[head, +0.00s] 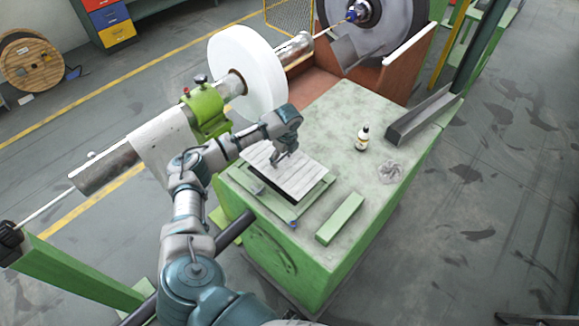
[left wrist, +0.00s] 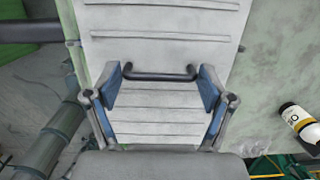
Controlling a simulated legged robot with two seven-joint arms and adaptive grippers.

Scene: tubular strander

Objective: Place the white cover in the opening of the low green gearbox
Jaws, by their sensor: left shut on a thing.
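The white cover (head: 298,178) is a ribbed plate over the opening of the low green gearbox (head: 262,248). A dark strip shows along its front right edge; I cannot tell whether it rests in the opening or sits just above it. My left gripper (head: 280,158) is above the cover, shut on its handle. In the left wrist view the white cover (left wrist: 160,18) fills the middle, and the blue fingers of my left gripper (left wrist: 161,88) are at both ends of its black handle (left wrist: 160,77). My right gripper is not in view.
On the gearbox top are a green bar (head: 340,218), a small dark bottle (head: 362,138), a crumpled clear item (head: 388,171) and a grey angled channel (head: 424,114). A white reel (head: 246,72) on a shaft stands behind.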

